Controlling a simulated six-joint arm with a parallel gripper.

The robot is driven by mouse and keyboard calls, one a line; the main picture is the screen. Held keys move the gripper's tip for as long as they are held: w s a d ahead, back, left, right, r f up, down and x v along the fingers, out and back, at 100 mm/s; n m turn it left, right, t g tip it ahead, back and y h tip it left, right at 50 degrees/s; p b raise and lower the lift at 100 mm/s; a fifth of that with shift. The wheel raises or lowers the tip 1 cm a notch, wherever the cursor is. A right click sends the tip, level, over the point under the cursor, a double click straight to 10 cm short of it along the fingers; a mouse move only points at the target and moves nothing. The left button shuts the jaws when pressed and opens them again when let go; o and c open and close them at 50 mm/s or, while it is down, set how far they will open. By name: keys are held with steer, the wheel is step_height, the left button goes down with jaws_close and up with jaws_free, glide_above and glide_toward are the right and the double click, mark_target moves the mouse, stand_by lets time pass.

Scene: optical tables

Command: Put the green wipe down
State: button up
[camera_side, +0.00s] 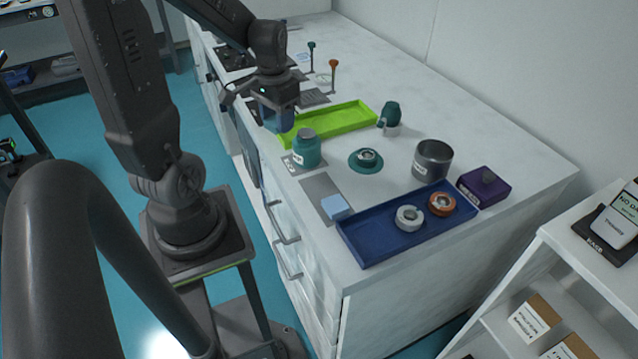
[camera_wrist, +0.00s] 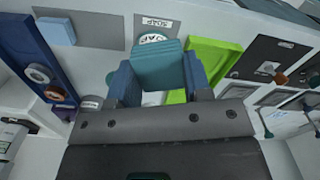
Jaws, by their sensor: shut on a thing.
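My gripper (camera_side: 277,118) is above the near-left edge of the bench, beside the lime tray. In the wrist view its blue fingers (camera_wrist: 160,82) are shut on the green wipe (camera_wrist: 158,62), a teal block. The wipe is held between the fingertips; in the side view I cannot make it out clearly behind the fingers. A light blue wipe (camera_side: 336,207) lies on a grey mat (camera_side: 317,187), next to the blue tray; it also shows in the wrist view (camera_wrist: 57,31).
A lime tray (camera_side: 343,121) looks empty. A teal soap bottle (camera_side: 307,150) stands close to my gripper. The blue tray (camera_side: 378,246) holds a white and an orange ring. A teal round piece (camera_side: 366,160), a metal cup (camera_side: 432,161) and a purple box (camera_side: 484,187) stand farther right.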

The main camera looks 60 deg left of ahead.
steer(key=shift+s+d+f, duration=0.1)
steer(key=shift+s, duration=0.75)
steer(key=shift+s+d+f, duration=0.1)
steer(key=shift+s+d, duration=0.05)
steer(key=shift+s, duration=0.1)
glide_above(318, 185)
step_height(318, 185, down, 7)
steer(key=shift+f, duration=0.1)
steer(key=shift+f+n, duration=0.3)
steer(key=shift+f, duration=1.6)
steer(key=shift+f, duration=0.15)
steer(key=o, duration=0.9)
